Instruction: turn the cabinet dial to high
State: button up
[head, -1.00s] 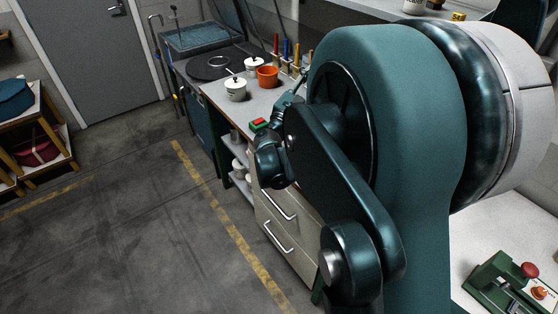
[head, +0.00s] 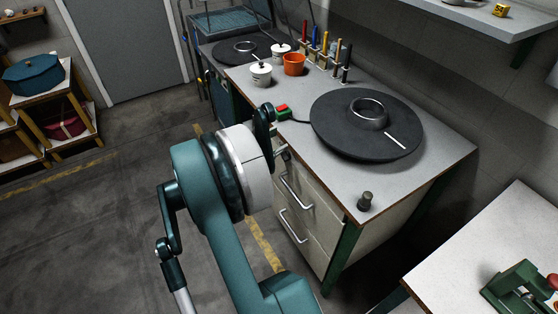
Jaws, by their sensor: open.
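My teal arm with its white joint ring (head: 241,165) stands in front of the bench in the head view. I cannot make out my gripper's fingers; they are hidden or outside the picture. A dark blue cabinet front (head: 220,103) shows at the far end of the bench, below the black round plate there. No dial or dial marking can be made out on it. A pale drawer cabinet (head: 314,220) with two bar handles is under the near part of the bench, partly behind my arm.
A green press (head: 522,290) is at the lower right. Floor (head: 90,220) left of my arm is clear.

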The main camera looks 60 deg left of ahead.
jog(key=g, duration=0.1)
send_near(285, 156)
jog(key=shift+s+a+f+h, duration=0.25)
jog(key=shift+a+h, duration=0.05)
jog(key=shift+a, duration=0.05)
jog(key=shift+w, duration=0.2)
jog(key=w+b, duration=0.2)
jog(key=w, duration=0.5)
jog(key=shift+w, duration=0.25)
jog(key=shift+c, duration=0.4)
jog(key=c, duration=0.8)
